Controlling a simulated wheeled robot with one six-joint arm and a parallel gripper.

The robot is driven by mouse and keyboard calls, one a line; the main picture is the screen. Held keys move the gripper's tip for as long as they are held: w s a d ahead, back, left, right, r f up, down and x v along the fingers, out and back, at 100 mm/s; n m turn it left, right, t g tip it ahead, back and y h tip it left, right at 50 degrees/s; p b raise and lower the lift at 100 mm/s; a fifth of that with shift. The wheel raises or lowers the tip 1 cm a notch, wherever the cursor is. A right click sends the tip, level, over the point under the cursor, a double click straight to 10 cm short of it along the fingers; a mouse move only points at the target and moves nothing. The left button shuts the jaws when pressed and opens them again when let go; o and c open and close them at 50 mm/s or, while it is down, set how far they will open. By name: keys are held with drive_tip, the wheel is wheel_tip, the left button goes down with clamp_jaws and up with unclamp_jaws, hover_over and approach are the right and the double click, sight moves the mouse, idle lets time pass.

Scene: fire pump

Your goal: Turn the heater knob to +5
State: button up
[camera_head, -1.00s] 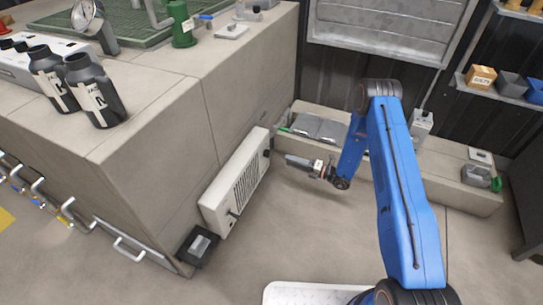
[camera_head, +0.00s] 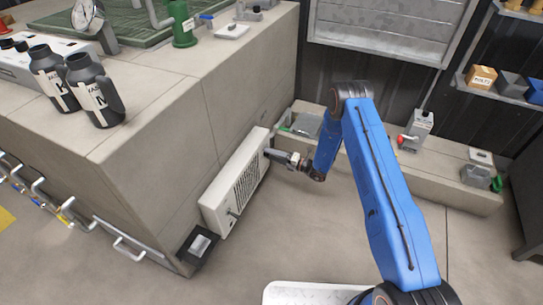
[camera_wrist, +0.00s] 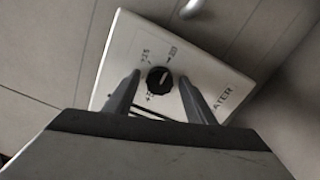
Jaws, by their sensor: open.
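The white heater (camera_head: 237,187) stands low against the beige counter's side in the head view. In the wrist view its end panel (camera_wrist: 205,70) fills the middle, with a round black knob (camera_wrist: 159,80) and printed numbers around it. A light mark on the knob points up and slightly right, toward the marking at upper right; a partly hidden label that looks like +5 is at its lower left. My gripper (camera_wrist: 160,77) is open, its two fingers on either side of the knob with gaps visible. In the head view my gripper (camera_head: 271,154) is at the heater's far end, hiding the knob.
The counter wall (camera_head: 150,170) rises close behind the heater. A small black box (camera_head: 197,246) lies on the floor at its near end. A low ledge (camera_head: 445,165) with a grey box and red-knobbed switch (camera_head: 416,132) runs along the back wall. Floor right of the heater is clear.

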drive_tip(key=c, duration=1)
drive_tip(key=shift+c, duration=0.2)
